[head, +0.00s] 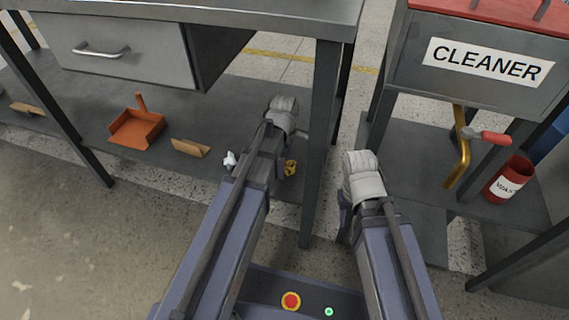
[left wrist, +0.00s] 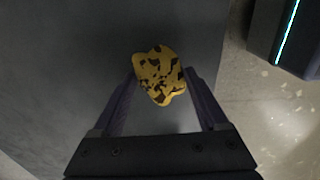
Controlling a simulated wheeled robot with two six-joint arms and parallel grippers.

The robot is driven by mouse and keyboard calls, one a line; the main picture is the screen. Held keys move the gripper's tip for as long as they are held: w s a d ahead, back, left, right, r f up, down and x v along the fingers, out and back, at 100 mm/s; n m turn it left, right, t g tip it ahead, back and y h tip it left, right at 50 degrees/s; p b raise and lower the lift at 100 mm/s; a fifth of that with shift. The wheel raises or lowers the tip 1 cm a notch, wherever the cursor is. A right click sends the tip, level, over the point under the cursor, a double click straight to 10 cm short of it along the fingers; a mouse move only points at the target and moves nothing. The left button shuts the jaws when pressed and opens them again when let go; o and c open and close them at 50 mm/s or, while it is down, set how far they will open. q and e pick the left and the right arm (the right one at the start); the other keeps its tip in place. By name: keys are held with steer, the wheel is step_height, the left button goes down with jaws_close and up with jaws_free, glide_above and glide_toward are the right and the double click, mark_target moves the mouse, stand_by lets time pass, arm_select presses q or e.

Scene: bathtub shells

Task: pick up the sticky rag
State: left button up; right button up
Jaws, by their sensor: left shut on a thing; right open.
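The sticky rag (left wrist: 158,75) is a crumpled yellow cloth with dark blotches. In the left wrist view it sits between the two fingers of my left gripper (left wrist: 161,80), which is shut on it. A dark grey surface is behind it. In the head view a small part of the rag (head: 290,168) shows just right of my left arm, over the bench's lower shelf. My left fingers are hidden there behind the arm. My right arm is folded to the right of the bench leg, and its gripper cannot be made out.
On the lower shelf (head: 75,108) are an orange dustpan (head: 136,129), a wooden block (head: 190,148) and a small white object (head: 230,160). A bench leg (head: 322,140) stands between my arms. At right are a cleaner cabinet (head: 480,95), a brass pipe (head: 461,160) and a red can (head: 507,181).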

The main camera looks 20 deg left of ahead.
arm_select(q)
step_height(320, 180, up, 8)
steer(key=p, duration=0.6)
steer(key=shift+f+p, duration=0.1)
steer(key=shift+p, duration=0.25)
